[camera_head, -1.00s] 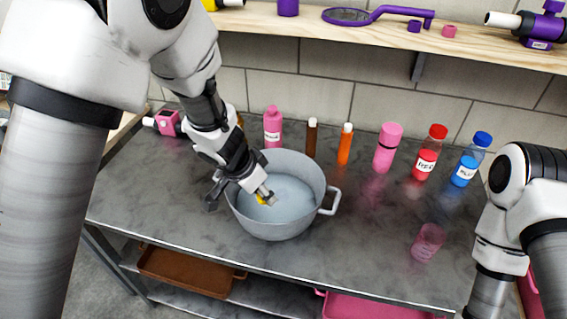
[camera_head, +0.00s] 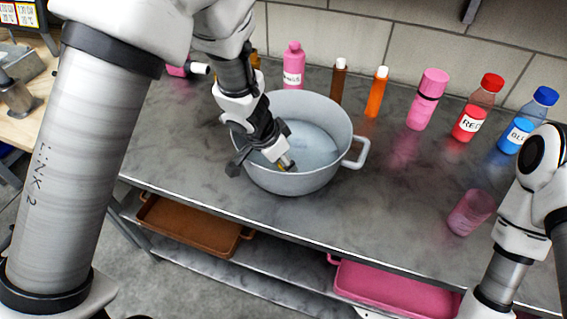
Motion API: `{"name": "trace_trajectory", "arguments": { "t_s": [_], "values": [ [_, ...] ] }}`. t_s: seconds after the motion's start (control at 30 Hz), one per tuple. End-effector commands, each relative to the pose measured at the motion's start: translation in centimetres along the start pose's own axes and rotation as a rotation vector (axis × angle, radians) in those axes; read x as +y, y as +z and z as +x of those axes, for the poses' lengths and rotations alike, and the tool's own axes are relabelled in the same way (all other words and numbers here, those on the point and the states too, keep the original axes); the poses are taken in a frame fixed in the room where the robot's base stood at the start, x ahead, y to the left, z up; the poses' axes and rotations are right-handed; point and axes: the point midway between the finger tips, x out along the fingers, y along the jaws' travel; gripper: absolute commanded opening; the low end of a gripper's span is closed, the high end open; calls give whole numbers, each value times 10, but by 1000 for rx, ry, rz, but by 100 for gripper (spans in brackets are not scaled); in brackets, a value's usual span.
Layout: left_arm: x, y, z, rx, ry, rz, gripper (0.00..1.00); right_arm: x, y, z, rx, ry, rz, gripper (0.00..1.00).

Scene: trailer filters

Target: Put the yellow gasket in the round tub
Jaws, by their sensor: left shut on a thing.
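The round tub (camera_head: 340,165) is a grey pot with side handles on the dark metal table. My left gripper (camera_head: 284,166) reaches down over the near left part of its opening. It is shut on the yellow gasket (camera_head: 281,168), of which only a small yellow bit shows between the fingertips. The gasket is over the tub's inside; I cannot tell whether it touches the wall or floor. The rest of the gasket is hidden by the fingers. My right arm is at the right edge, and its gripper is out of view.
Behind the tub stand a pink bottle (camera_head: 293,68), a brown vial (camera_head: 338,82), an orange vial (camera_head: 377,93), a pink bottle (camera_head: 428,98), a red bottle (camera_head: 474,112) and a blue bottle (camera_head: 524,125). A pink cup (camera_head: 471,212) stands at right. Trays lie on the lower shelf.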

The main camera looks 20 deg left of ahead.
Motion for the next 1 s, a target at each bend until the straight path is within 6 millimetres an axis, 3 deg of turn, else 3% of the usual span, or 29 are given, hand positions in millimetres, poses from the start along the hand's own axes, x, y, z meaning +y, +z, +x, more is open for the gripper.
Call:
{"name": "trace_trajectory", "arguments": {
  "t_s": [0.17, 0.2, 0.27, 0.57, 0.67, 1.0],
  "values": [
    [0, 1, 3, 0, 0, -1, 22, 0, 0, 1, 0, 0, 0, 84],
    [0, 1, 3, 0, 0, -1, 47, 0, 0, 1, 0, 0, 0, 84],
    [0, 1, 2, 0, 0, 0, 65, 0, 0, 1, 0, 0, 0, 84],
    [0, 0, 1, 0, 0, 0, 65, 0, 0, 0, 0, 0, 0, 84],
    [0, -2, -8, 1, 0, 0, 65, 0, 0, -5, 0, 0, 0, 84],
    [0, -4, -93, 2, 1, -1, 65, 0, 0, -55, 0, 0, 0, 84]
  ]
}}
